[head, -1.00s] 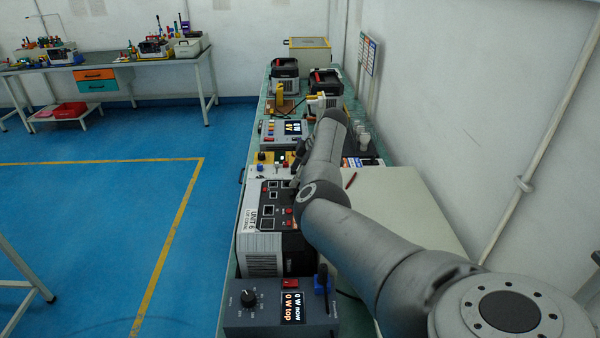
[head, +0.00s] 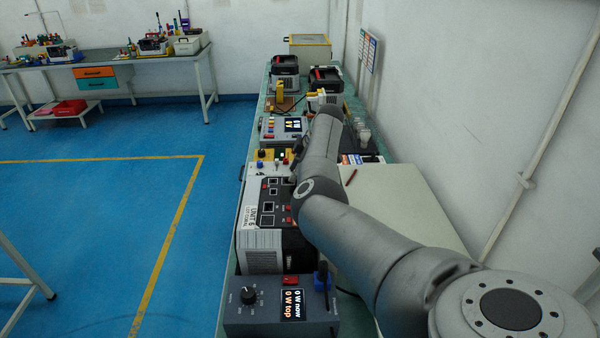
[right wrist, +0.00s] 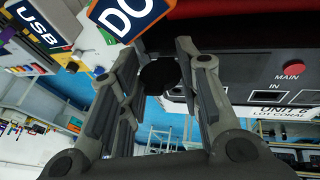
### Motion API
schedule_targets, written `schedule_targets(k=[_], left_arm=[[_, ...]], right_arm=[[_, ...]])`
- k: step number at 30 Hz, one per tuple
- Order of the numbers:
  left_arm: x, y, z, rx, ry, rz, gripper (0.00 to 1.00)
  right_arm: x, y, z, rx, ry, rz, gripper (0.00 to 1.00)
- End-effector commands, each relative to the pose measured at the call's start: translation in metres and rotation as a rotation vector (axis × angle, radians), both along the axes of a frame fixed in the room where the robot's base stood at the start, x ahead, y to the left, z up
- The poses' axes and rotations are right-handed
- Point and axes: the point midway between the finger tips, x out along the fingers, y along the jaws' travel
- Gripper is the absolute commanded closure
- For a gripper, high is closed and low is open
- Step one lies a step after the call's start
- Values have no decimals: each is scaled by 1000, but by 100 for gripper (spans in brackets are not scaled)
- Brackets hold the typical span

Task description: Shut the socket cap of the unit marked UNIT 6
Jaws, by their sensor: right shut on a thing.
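The unit marked UNIT 6 (head: 270,232) stands on the bench with its dark, socketed top facing up. Its label and the words MAIN and IN show on the panel at the right of the right wrist view (right wrist: 262,108). My right gripper (right wrist: 161,76) is at the unit's panel, its fingers closed around a dark round piece (right wrist: 160,74) that looks like the socket cap. In the head view my right arm hides most of this gripper and the cap. Whether the cap covers its socket cannot be told. My left gripper is out of view.
A grey meter box (head: 280,312) with a knob and display stands in front of the unit. A pale board (head: 400,205) lies to the right. Other instruments (head: 285,128) stand farther along the bench. Open blue floor (head: 100,200) lies left.

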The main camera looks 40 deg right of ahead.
Motion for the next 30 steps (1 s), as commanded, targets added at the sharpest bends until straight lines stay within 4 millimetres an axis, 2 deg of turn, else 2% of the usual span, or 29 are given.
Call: schedule_targets(k=[15,30], left_arm=[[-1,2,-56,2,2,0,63],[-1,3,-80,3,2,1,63]], right_arm=[[11,11,-3,-261,224,4,92],[15,17,0,-416,362,2,92]])
